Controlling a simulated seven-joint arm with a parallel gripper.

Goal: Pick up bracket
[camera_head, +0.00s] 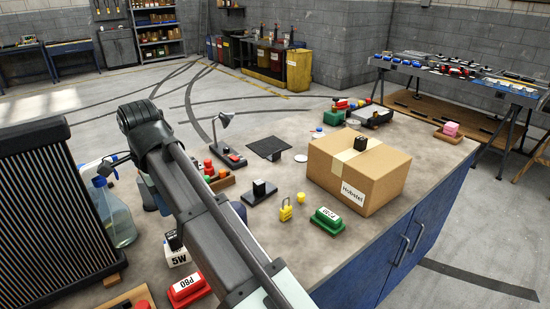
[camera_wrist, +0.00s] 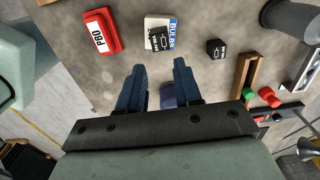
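No part is plainly readable as a bracket; small black boxes with pale markings are the possible candidates, and I cannot tell which is meant. One black box (camera_wrist: 160,41) sits on a white and blue box (camera_wrist: 152,24) ahead of my fingertips; the head view shows this black box (camera_head: 174,240) on the white box marked 5W (camera_head: 178,256). Another black box (camera_wrist: 216,48) lies to its right. Further ones stand on a dark plate (camera_head: 259,187) and on the carton (camera_head: 360,143). My gripper (camera_wrist: 159,69) is open and empty, pointing at the bench; the arm hides it in the head view.
A red P80 block (camera_wrist: 101,33) lies left of the white box. A dark blue round thing (camera_wrist: 172,95) shows between my fingers. A spray bottle (camera_head: 118,215) and radiator (camera_head: 50,220) stand left. The cardboard box (camera_head: 345,180), green block (camera_head: 327,221) and yellow padlock (camera_head: 286,211) are right.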

